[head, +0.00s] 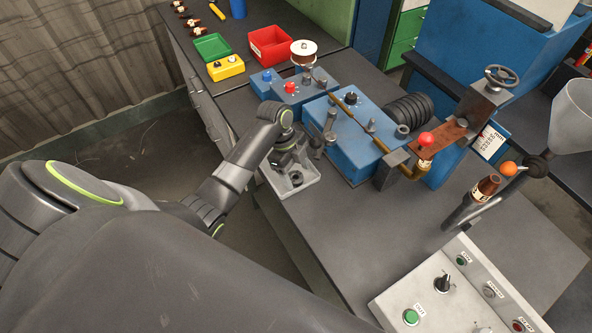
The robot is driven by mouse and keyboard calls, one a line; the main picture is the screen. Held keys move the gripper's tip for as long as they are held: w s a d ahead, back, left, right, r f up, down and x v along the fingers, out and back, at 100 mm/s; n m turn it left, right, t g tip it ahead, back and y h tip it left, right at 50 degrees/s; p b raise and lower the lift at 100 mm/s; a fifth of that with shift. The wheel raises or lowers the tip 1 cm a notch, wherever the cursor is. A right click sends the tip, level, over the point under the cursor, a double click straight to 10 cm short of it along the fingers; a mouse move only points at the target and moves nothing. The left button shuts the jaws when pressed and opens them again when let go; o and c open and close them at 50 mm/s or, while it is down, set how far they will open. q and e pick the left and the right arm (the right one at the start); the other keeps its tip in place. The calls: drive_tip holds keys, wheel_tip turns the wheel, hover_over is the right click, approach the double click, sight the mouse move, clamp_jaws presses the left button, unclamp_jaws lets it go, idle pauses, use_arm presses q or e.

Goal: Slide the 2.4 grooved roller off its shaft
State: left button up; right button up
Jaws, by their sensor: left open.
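My left arm reaches in from the left, and its gripper (288,158) points down over a light grey tray (300,186) at the near-left edge of the blue machine (350,140). The gripper is open. A small dark round part (296,179) lies in the tray, just below and right of the fingers. Upright grey metal parts (330,126) stand at the machine's left face, right of the gripper; one may be the grooved roller on its shaft, but they are too small to tell, and no 2.4 marking is legible. My right gripper is not in view.
A control panel (455,290) is at front right. The bench front is clear.

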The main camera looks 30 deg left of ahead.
use_arm(q)
drive_tip(key=p+v, duration=0.4)
drive_tip(key=v, duration=1.3)
drive_tip(key=shift+r, duration=0.15)
drive_tip(key=shift+a, duration=0.1)
